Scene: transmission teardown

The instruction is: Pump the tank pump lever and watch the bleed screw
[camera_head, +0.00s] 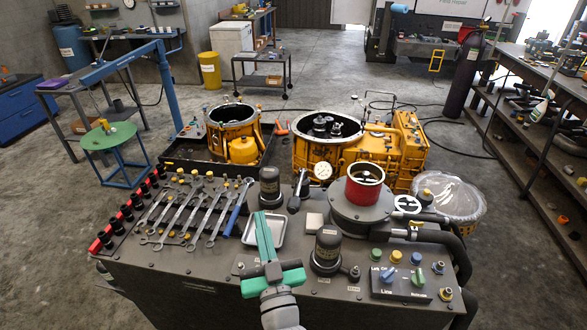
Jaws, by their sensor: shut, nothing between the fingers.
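My gripper (263,216) is teal, with its two fingers together and nothing held. It reaches in from the bottom over the dark bench top, pointing away, over or beside a pale metal tray. A short black-handled lever (297,189) stands on the bench top past the fingertips, to their right, and looks like the pump lever; the gripper is apart from it. The grey round tank (362,214) with a red collar stands to the right. A small fitting (354,273) sits beside a black canister; I cannot tell whether it is the bleed screw. No fluid is visible there.
Black canisters (327,248) (269,186) stand close to the gripper. A white-faced gauge (322,170) is near the lever. Wrenches (190,212) and sockets lie at left. A control box with knobs (391,275) and black hoses (455,250) are at right. Yellow housings (360,150) stand behind.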

